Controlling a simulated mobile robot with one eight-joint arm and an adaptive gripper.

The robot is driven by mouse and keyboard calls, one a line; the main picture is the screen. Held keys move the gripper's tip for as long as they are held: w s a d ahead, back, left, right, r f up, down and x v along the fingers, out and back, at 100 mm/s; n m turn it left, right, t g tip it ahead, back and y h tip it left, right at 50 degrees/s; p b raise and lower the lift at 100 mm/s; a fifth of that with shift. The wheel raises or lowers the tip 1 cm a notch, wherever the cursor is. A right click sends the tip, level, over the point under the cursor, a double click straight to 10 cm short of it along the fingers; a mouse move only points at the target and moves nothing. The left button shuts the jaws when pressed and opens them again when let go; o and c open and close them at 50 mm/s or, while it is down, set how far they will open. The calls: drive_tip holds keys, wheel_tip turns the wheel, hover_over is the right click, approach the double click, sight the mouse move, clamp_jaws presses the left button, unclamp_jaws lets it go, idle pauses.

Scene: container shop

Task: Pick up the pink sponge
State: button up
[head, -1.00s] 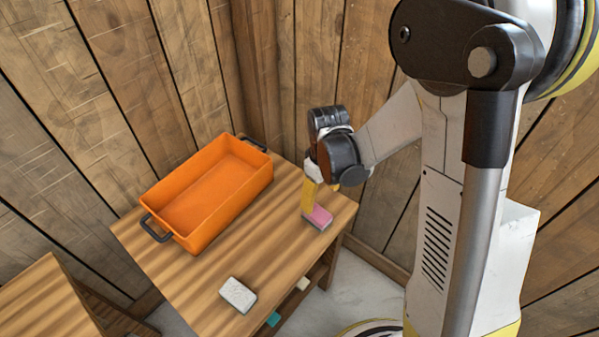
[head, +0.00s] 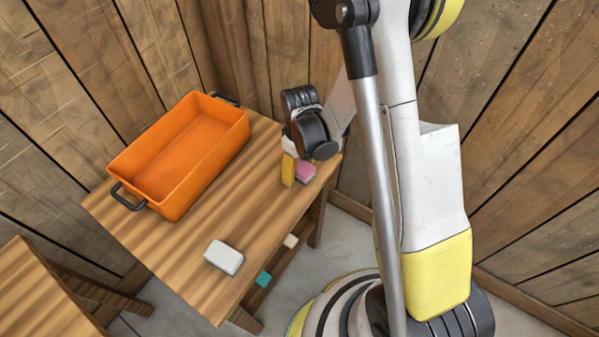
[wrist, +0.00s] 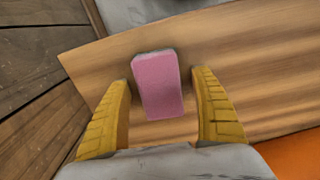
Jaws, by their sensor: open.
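The pink sponge (head: 306,173) lies on the wooden table near its right edge in the head view. In the wrist view the pink sponge (wrist: 158,84) lies between two yellow fingers, with a grey underside showing along its edge. My gripper (wrist: 163,100) is open, one finger on each side of the sponge.
An orange tray (head: 122,160) with black handles stands on the table (head: 190,250), left of the sponge. A white block (head: 224,257) lies near the front edge. Wooden walls stand behind.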

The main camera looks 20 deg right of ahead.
sight(304, 166)
drive_tip(key=shift+r, duration=0.1)
drive_tip(key=c, duration=1.2)
drive_tip(key=shift+c, duration=0.2)
drive_tip(key=shift+r+p, duration=0.45)
drive_tip(key=shift+r, duration=0.2)
drive_tip(key=r, duration=0.1)
drive_tip(key=r+p, duration=0.1)
drive_tip(key=d+r+p, duration=0.1)
drive_tip(key=r, duration=0.1)
drive_tip(key=shift+s, duration=0.25)
drive_tip(key=s+d+r+p, duration=0.3)
drive_tip(key=s+d+r, duration=0.1)
drive_tip(key=d, duration=0.5)
drive_tip(key=shift+s+d+r, duration=0.3)
drive_tip(key=shift+r, duration=0.55)
